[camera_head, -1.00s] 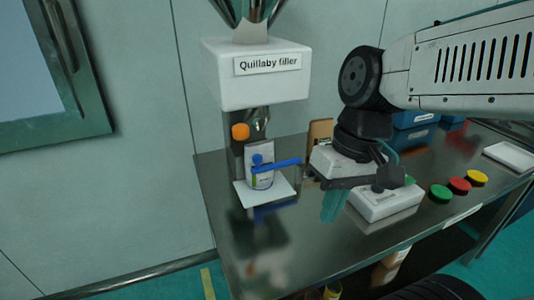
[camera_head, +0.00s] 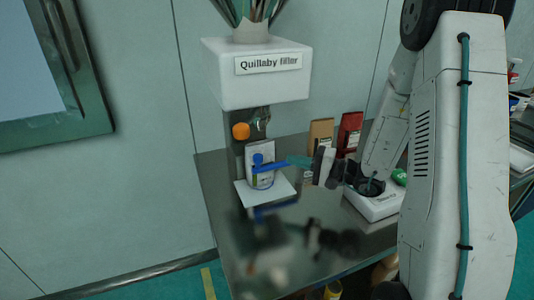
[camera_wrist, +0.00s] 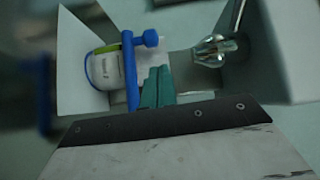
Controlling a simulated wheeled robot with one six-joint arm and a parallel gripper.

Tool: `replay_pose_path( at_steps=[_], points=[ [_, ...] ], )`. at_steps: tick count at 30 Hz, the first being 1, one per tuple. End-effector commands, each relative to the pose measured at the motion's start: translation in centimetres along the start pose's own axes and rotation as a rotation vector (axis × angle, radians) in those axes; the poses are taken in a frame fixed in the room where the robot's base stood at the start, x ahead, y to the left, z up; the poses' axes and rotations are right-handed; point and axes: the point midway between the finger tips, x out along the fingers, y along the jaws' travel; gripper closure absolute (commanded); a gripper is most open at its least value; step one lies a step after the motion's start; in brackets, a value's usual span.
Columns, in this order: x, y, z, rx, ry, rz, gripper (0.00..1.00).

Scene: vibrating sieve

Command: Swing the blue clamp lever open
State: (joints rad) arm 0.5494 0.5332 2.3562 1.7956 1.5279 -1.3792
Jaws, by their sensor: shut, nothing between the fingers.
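The blue clamp lever (camera_head: 272,167) runs across the front of a white container (camera_head: 262,180) under the filler. Its round blue knob (camera_head: 257,158) sits at its left end. In the wrist view the lever (camera_wrist: 131,72) stands upright beside the container (camera_wrist: 104,70), with the knob (camera_wrist: 150,37) at its upper right. My gripper (camera_head: 292,161) is shut and empty, its teal fingertips at the lever's right end. In the wrist view the fingertips (camera_wrist: 157,85) lie just right of the lever; whether they touch it I cannot tell. The lever's right end is partly hidden by the fingers.
The white Quillaby filler (camera_head: 262,80) stands above, with an orange knob (camera_head: 240,131) on its column. A metal nozzle (camera_wrist: 210,50) is near my fingers. A brown block (camera_head: 320,133) and a red pouch (camera_head: 349,133) stand behind my gripper. A white plate (camera_head: 283,190) lies under the container.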

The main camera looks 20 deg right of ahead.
Motion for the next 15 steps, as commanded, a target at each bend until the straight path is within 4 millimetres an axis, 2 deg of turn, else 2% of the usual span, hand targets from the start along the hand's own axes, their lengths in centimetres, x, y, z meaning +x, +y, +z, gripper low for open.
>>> replay_pose_path(
  at_steps=[3,11,15],
  points=[
    [-0.3,0.58,-0.68,-0.004,0.032,-0.005,1.0],
    [-0.27,0.54,-0.67,-0.005,0.031,-0.005,1.0],
    [0.37,0.53,-0.66,-0.005,0.03,-0.005,1.0]
  ],
)
